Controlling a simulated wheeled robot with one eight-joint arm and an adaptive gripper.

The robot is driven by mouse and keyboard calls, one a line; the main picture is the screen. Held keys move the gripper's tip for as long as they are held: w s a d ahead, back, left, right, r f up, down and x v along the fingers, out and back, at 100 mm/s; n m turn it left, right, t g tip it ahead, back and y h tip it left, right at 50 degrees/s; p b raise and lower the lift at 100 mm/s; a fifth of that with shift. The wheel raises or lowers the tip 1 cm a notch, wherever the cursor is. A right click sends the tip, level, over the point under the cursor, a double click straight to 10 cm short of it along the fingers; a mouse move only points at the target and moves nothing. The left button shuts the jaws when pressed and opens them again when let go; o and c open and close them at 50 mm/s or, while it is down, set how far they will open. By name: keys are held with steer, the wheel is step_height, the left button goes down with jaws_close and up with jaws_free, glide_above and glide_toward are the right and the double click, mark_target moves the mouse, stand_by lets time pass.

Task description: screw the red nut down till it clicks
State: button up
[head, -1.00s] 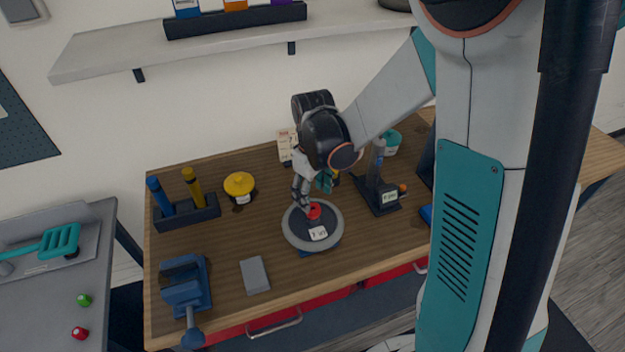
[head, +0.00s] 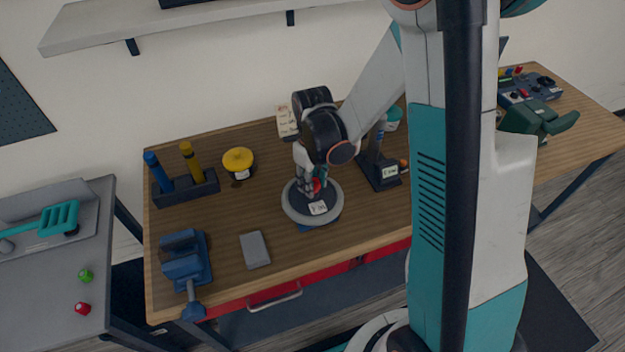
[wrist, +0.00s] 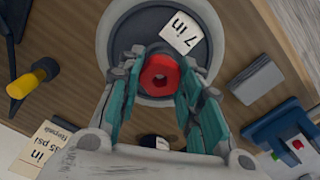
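The red nut (wrist: 160,76), a ring with a dark hole, sits near the middle of a round grey wheel-like disc (wrist: 112,36) with a white "7 in" label (wrist: 181,33). The thread under the nut is hidden.
On the bench (head: 330,248) stand a blue vise (head: 187,262), a grey block (head: 255,250), a yellow-capped pot (head: 238,161), a holder with blue and yellow handles (head: 186,190) and a dark stand (head: 380,172) right of the disc. Bare wood lies left of the disc.

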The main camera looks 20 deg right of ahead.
steer(key=m+b, duration=0.1)
steer(key=m, duration=0.4)
steer(key=shift+f+m+b, duration=0.1)
steer(key=shift+m+b, duration=0.2)
steer(key=shift+b, duration=0.1)
steer(key=m+b, duration=0.1)
steer(key=m, duration=0.3)
steer(key=shift+m, duration=0.4)
steer(key=m+b, duration=0.1)
steer(key=m, duration=0.5)
steer(key=m+b, duration=0.1)
steer(key=m, duration=0.4)
steer(key=o, duration=1.1)
